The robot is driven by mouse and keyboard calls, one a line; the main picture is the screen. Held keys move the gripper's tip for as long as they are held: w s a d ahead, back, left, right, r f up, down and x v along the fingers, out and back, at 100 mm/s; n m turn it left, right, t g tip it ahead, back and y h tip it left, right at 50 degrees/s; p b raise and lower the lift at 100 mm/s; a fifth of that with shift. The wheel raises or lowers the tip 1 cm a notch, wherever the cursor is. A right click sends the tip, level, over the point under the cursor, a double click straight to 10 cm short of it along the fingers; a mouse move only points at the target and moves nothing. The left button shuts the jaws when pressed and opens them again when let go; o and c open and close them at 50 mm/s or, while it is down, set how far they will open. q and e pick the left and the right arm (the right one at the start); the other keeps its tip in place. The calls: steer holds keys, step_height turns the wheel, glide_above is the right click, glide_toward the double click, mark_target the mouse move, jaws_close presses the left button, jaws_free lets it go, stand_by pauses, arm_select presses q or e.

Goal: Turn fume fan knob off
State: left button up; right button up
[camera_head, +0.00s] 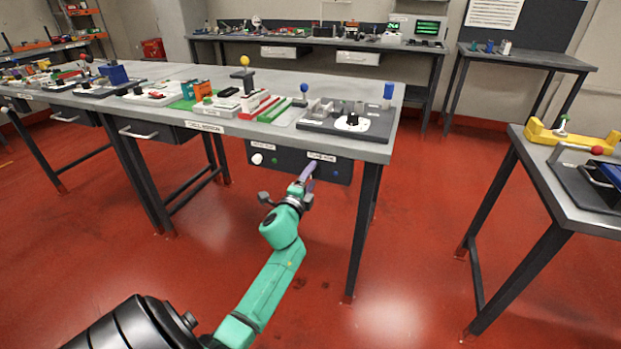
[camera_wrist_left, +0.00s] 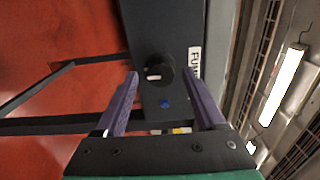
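A dark control panel (camera_head: 288,166) hangs under the front edge of the middle workbench. In the left wrist view the fume fan knob (camera_wrist_left: 158,68) is a dark round knob with a pale patch, beside a label (camera_wrist_left: 194,63) reading "FU". A blue indicator (camera_wrist_left: 165,104) sits near it. My left gripper (camera_head: 307,172) is at the right half of the panel, with its purple fingers open. In the wrist view the fingertips (camera_wrist_left: 161,74) lie on either side of the knob; I cannot tell whether they touch it. In the head view the gripper hides the knob.
A white knob (camera_head: 257,158) and a green indicator (camera_head: 274,162) are on the panel's left half. The workbench top (camera_head: 370,152) with several parts is above my gripper. A bench leg (camera_head: 363,225) stands to the right. Red floor lies open below.

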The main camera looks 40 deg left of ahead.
arm_select(q)
steer(key=v, duration=1.4)
steer(key=shift+s, duration=0.3)
steer(key=shift+d, duration=0.15)
